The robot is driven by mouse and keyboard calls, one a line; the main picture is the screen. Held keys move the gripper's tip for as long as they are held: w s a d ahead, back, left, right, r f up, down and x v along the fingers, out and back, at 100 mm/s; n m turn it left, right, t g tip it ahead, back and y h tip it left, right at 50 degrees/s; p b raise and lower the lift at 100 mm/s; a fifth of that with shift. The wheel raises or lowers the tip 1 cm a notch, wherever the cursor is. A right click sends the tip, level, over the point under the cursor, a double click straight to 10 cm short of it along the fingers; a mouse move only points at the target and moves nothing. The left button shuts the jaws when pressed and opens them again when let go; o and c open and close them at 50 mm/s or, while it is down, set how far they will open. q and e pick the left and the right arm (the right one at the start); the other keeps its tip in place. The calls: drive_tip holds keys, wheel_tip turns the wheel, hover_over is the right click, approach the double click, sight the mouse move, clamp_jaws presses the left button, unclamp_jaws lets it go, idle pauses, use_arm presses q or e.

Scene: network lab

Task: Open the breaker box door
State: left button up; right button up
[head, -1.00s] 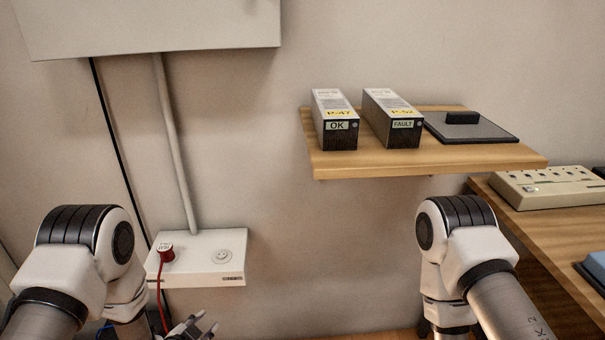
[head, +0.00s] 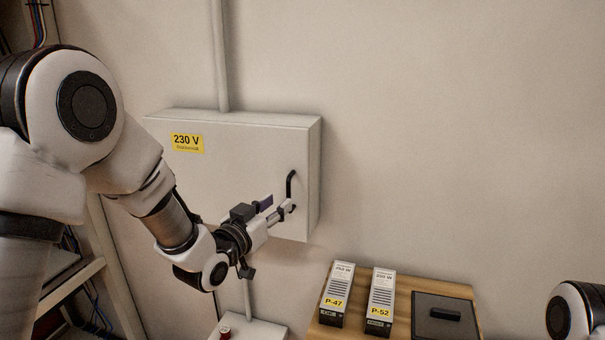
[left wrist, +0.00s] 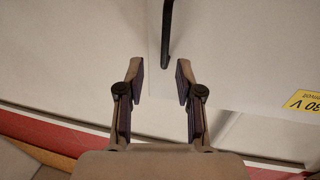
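The breaker box (head: 225,150) is a pale grey wall cabinet with a yellow "230 V" label (head: 187,143). Its door looks shut. A black bar handle (head: 290,186) stands upright near the door's right edge; it also shows in the left wrist view (left wrist: 167,30). My left gripper (head: 282,208) is beside the handle's lower end. In the left wrist view its two fingers (left wrist: 159,72) are apart with nothing held, and the handle's end appears in the gap between the tips. I cannot tell whether they touch it. My right gripper is out of view.
A wooden shelf (head: 457,290) at lower right holds two power modules (head: 336,295) and a dark flat plate (head: 440,318). A conduit (head: 220,60) rises above the box. A small white wall unit (head: 262,330) is below. The wall right of the box is clear.

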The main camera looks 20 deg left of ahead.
sight(289, 194)
use_arm(q)
drive_tip(key=p+x, duration=0.1)
drive_tip(key=x, duration=0.3)
drive_tip(key=p+x, duration=0.1)
drive_tip(key=x, duration=0.1)
drive_tip(key=shift+w+a+f+p, duration=0.25)
drive_tip(key=shift+w+p, duration=0.1)
drive_tip(key=shift+w, duration=0.1)
drive_tip(key=shift+w+d, duration=0.15)
drive_tip(key=shift+d, duration=0.2)
drive_tip(key=shift+a+f, duration=0.1)
drive_tip(key=shift+a, duration=0.2)
drive_tip(key=shift+c, duration=0.7)
drive_tip(key=shift+w, duration=0.1)
clamp_jaws()
drive_tip(key=shift+d, duration=0.1)
